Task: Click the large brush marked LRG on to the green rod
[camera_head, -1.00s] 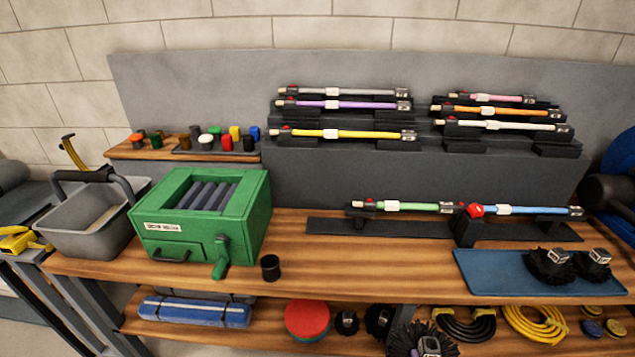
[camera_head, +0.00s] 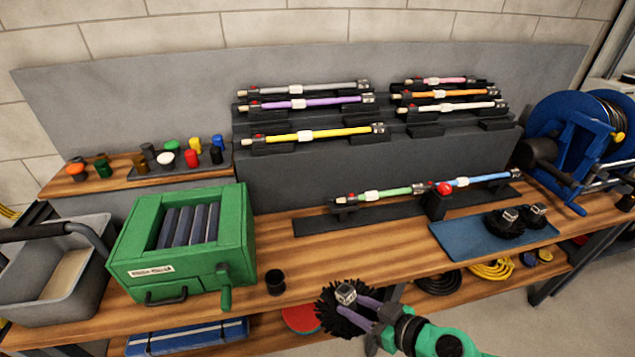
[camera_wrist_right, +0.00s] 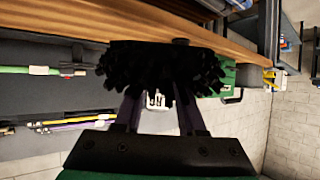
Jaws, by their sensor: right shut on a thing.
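My right gripper (camera_head: 372,312) is shut on a round black brush (camera_head: 335,312) with a pale label on its hub, held at the front edge of the bench. The label is too small to read. In the right wrist view the brush (camera_wrist_right: 160,72) sits between the fingertips (camera_wrist_right: 158,105) and its bristles spread wide. The green rod (camera_head: 382,193) lies in a dark holder on the bench, beyond and to the right of the brush, apart from it. The green rod also shows in the right wrist view (camera_wrist_right: 30,70). My left gripper is not in view.
A red-topped block (camera_head: 441,198) stands between the green rod and a blue rod (camera_head: 478,181). Two more brushes (camera_head: 504,221) lie on a blue mat (camera_head: 455,240). A green crank box (camera_head: 180,245) and small black cup (camera_head: 275,281) are on the left. More rods sit on racks behind.

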